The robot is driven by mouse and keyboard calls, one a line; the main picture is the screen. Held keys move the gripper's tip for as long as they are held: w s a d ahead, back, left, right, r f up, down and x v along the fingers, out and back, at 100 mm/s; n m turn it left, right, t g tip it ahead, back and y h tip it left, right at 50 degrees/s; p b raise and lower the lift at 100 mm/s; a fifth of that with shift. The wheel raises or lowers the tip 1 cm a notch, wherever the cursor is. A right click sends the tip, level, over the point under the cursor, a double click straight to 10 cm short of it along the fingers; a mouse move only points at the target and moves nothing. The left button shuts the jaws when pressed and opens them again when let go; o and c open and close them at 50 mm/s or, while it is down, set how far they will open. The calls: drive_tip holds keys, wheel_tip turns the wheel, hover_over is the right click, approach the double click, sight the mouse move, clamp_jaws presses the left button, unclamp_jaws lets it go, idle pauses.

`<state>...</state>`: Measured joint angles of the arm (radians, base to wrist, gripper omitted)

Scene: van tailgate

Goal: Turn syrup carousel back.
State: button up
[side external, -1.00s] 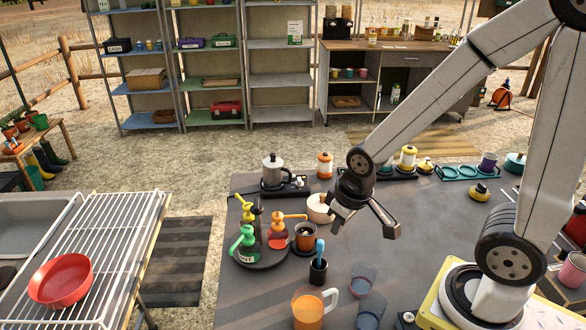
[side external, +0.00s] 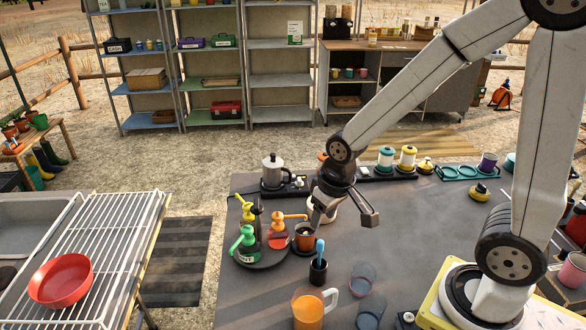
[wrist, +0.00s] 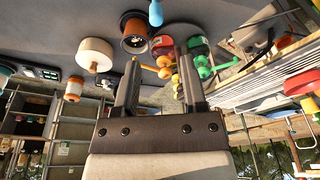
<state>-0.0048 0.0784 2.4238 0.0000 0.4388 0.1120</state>
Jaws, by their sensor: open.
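The syrup carousel (side external: 262,261) is a dark round turntable at the left of the grey table. It carries a green pump bottle (side external: 244,246), an orange-red one (side external: 277,232) and a dark one with a yellow pump (side external: 248,212). The orange bottle's spout points right, towards a brown cup (side external: 305,237). My gripper (side external: 343,222) is open and empty, above and to the right of the carousel, apart from the bottles. In the wrist view, the orange-red bottle (wrist: 163,46) shows between my fingers and the green bottle (wrist: 197,48) by the right finger. The turntable is mostly hidden there.
The brown cup and a cream bowl (side external: 328,214), partly hidden by my gripper, stand close by. A dark holder with a blue-handled tool (side external: 319,270) and an orange jug (side external: 308,308) stand in front. A metal pot (side external: 272,171) stands behind. The table's middle right is clear.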

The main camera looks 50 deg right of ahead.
sight(256, 202)
drive_tip(key=w+r+m, duration=0.1)
drive_tip(key=w+m, duration=0.1)
drive_tip(key=w, duration=0.4)
drive_tip(key=w+a+r+m+g, duration=0.1)
drive_tip(key=w+m, duration=0.2)
drive_tip(key=w, duration=0.3)
drive_tip(key=w+r+m+g, duration=0.1)
drive_tip(key=w+m, duration=0.1)
drive_tip(key=w, duration=0.4)
drive_tip(key=shift+w+a+m, duration=0.3)
drive_tip(key=shift+m, duration=0.1)
drive_tip(key=shift+f, duration=0.1)
drive_tip(key=shift+f, duration=3.75)
clamp_jaws()
